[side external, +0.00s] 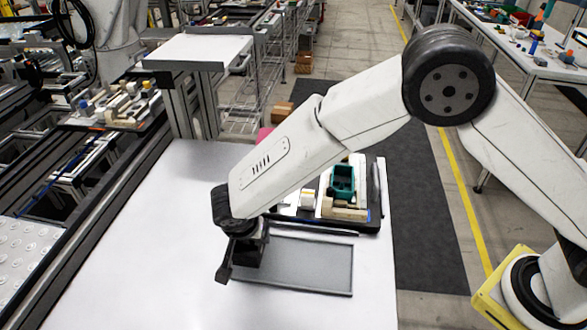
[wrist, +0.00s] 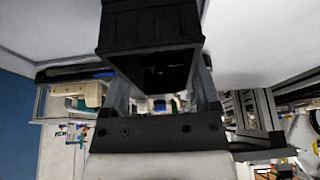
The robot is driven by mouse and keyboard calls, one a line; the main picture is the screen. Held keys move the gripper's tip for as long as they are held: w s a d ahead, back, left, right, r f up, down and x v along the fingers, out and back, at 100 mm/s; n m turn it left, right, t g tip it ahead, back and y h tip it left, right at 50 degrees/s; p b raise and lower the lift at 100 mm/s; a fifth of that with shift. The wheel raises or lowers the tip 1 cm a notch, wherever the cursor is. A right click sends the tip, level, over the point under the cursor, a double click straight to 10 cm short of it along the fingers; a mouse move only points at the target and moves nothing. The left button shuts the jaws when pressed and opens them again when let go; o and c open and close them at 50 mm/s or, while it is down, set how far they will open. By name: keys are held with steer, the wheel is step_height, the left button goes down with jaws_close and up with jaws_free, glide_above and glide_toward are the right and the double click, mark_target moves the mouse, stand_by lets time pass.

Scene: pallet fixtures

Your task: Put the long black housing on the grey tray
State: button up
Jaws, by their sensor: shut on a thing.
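The long black housing (wrist: 150,28) is between the fingers of my gripper (wrist: 160,85) in the wrist view, filling the top middle. In the side external view my gripper (side external: 238,260) points down at the left end of the grey tray (side external: 310,265), with the dark housing (side external: 250,254) between its fingers. The housing is partly hidden by the fingers and wrist. I cannot tell whether it touches the tray. The tray is flat, with a low rim, and the part of it that shows is empty.
Behind the tray a black pallet (side external: 375,222) holds a teal part (side external: 342,182) in a light fixture and a small white block (side external: 307,198). The white table (side external: 130,240) is clear to the left and front. A pink object (side external: 263,134) shows behind my arm.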

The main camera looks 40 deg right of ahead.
mark_target(251, 244)
steer(key=shift+f, duration=1.55)
steer(key=shift+f, duration=0.15)
steer(key=o, duration=1.2)
steer(key=v, duration=1.2)
steer(key=shift+d, duration=0.1)
